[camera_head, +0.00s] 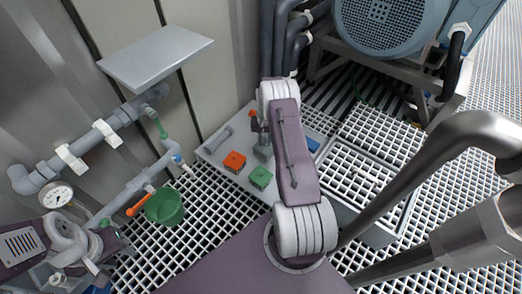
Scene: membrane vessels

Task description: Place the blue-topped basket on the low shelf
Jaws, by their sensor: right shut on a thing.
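A small blue-topped thing (313,145) shows just right of my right forearm, on or above the light grey platform. It may be the blue-topped basket, but the arm partly covers it. My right gripper (262,150) points down over the platform, left of the forearm. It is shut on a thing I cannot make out. An orange-topped basket (235,162) and a green-topped basket (261,177) stand on the low platform (213,152) near it. My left gripper (92,268) is at the lower left, away from the baskets; its jaws are unclear.
A grey wall shelf (155,56) is at the upper left. A large blue motor (390,22) stands at the back right. Grating (210,215) covers the floor.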

